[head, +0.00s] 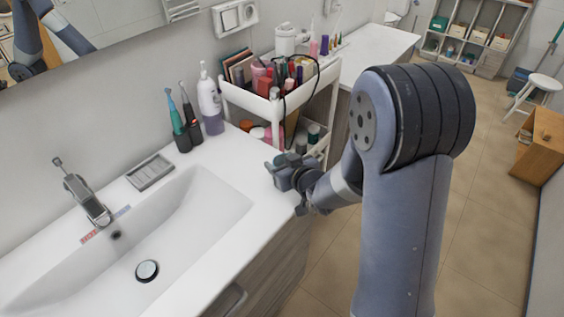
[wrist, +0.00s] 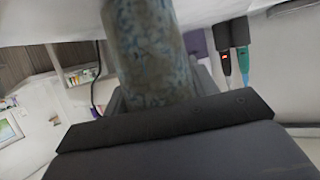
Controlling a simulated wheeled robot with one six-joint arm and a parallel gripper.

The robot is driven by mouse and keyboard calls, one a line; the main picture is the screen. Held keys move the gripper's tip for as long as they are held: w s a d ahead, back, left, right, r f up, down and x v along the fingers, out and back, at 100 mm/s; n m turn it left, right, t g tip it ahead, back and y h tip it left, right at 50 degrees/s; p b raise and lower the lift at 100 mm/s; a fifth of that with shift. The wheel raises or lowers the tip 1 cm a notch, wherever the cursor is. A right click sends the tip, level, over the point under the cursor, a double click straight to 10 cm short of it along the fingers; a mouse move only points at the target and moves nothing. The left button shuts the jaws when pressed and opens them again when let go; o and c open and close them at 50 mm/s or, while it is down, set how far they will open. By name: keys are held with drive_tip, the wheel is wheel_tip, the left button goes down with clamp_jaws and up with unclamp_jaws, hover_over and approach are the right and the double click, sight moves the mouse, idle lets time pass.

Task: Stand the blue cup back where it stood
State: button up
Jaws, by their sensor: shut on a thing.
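The blue cup (wrist: 150,50), speckled blue and grey, is between the jaws of my gripper (wrist: 160,98) in the wrist view. My gripper is shut on it. The cup's far end runs out of the top of that picture. In the head view my gripper (head: 283,178) is over the right end of the white washbasin counter (head: 239,148), near its front edge. I cannot clearly tell the cup from the gripper there. Whether the cup touches the counter cannot be told.
Two electric toothbrushes (head: 180,130) and a pump bottle (head: 210,105) stand along the wall. A soap dish (head: 150,172) and tap (head: 85,200) are left, by the basin (head: 205,195). A loaded white cart (head: 275,106) stands just beyond the counter. The counter's right end looks mostly clear.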

drive_tip(key=shift+f, duration=0.2)
drive_tip(key=o, duration=1.1)
drive_tip(key=shift+r, duration=0.1)
drive_tip(key=shift+r, duration=0.15)
drive_tip(key=v, duration=1.2)
drive_tip(key=shift+s, duration=0.1)
